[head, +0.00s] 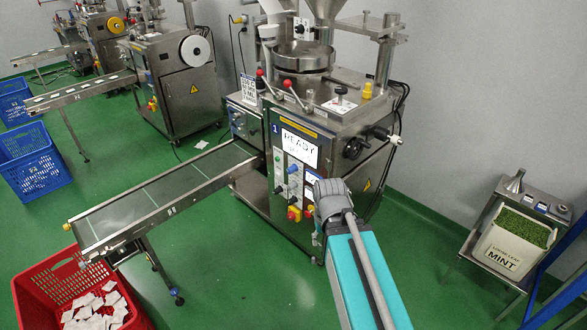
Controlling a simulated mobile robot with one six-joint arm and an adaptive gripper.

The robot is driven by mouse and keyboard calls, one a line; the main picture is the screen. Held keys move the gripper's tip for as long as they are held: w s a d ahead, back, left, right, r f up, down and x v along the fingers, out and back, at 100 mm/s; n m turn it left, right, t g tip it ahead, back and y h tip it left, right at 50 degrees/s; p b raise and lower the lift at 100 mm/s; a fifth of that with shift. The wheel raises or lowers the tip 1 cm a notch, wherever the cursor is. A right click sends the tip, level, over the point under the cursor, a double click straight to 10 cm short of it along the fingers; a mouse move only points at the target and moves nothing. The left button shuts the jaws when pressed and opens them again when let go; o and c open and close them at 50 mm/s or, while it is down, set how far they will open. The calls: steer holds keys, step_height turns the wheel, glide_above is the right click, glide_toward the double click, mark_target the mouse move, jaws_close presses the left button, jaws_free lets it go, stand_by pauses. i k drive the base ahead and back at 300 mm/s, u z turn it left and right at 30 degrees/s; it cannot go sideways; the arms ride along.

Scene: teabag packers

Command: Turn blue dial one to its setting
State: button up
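The front machine, marked with a blue "1" (276,128), carries a control panel with a white "READY" screen (299,147). Below the screen is a column of small knobs and buttons. One knob (293,169) looks bluish, but it is too small to read its setting or pointer. My teal arm (362,278) reaches up from the bottom, and its grey joint (330,196) covers the lower right of the panel. My gripper does not show.
A red-and-yellow stop button (294,213) sits low on the panel. A conveyor (165,196) runs left towards a red crate (30,282) of teabags. A mint tub (508,250) stands on a side stand at right. Green floor is open between them.

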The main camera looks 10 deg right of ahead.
mark_target(294, 168)
steer(key=i, duration=0.9)
steer(key=u, duration=0.05)
